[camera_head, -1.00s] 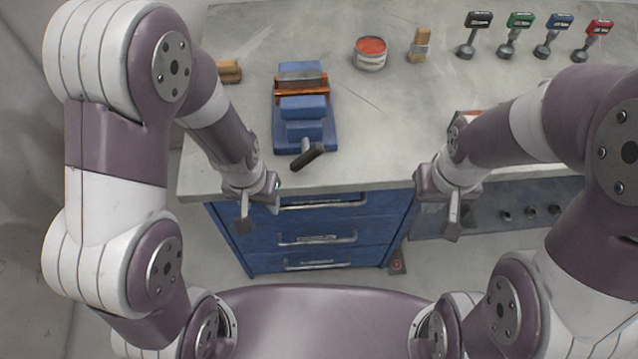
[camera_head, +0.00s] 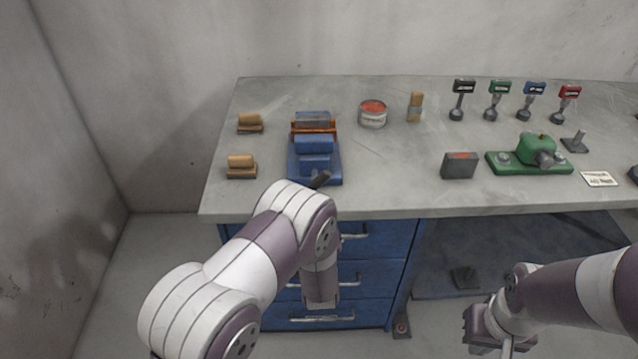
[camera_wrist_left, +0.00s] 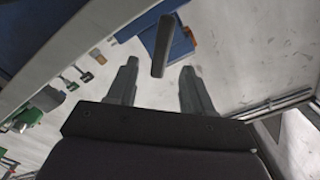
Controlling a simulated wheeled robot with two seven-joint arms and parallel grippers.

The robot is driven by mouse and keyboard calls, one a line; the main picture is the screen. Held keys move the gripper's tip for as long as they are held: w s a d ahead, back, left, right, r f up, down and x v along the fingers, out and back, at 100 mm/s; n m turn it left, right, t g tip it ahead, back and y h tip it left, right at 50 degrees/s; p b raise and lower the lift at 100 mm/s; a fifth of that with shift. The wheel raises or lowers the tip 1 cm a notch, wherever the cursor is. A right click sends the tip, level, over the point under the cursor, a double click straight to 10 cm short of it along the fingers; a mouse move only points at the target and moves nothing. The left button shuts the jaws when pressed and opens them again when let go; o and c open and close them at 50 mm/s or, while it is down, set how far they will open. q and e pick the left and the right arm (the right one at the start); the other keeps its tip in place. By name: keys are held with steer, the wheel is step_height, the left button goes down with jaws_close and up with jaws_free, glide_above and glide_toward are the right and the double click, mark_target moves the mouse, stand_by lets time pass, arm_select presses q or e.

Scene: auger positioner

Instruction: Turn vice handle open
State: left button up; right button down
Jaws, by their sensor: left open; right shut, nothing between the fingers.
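The blue vice (camera_head: 315,163) stands on the workbench near its front left edge, with orange jaw parts at its back. Its dark handle (camera_head: 321,180) sticks out at the front, partly hidden by my left arm in the head view. In the left wrist view the handle (camera_wrist_left: 162,47) lies just beyond and between the fingertips of my open left gripper (camera_wrist_left: 160,75), apart from both fingers. The vice body (camera_wrist_left: 180,40) shows behind it. My left gripper is hidden by its arm in the head view. My right gripper (camera_head: 490,342) is shut and empty, low in front of the bench.
Two wooden blocks (camera_head: 241,166) lie left of the vice. A red-topped tin (camera_head: 372,114) and a wooden-handled brush (camera_head: 415,106) stand behind right. A grey box (camera_head: 459,166) and green device (camera_head: 536,152) are further right. Blue drawers (camera_head: 375,265) are below the bench (camera_head: 400,195).

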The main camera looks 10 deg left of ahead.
mark_target(316, 187)
arm_select(q)
steer(key=p+x, duration=0.1)
steer(key=x, duration=0.9)
steer(key=shift+w+r, duration=0.15)
jaws_close()
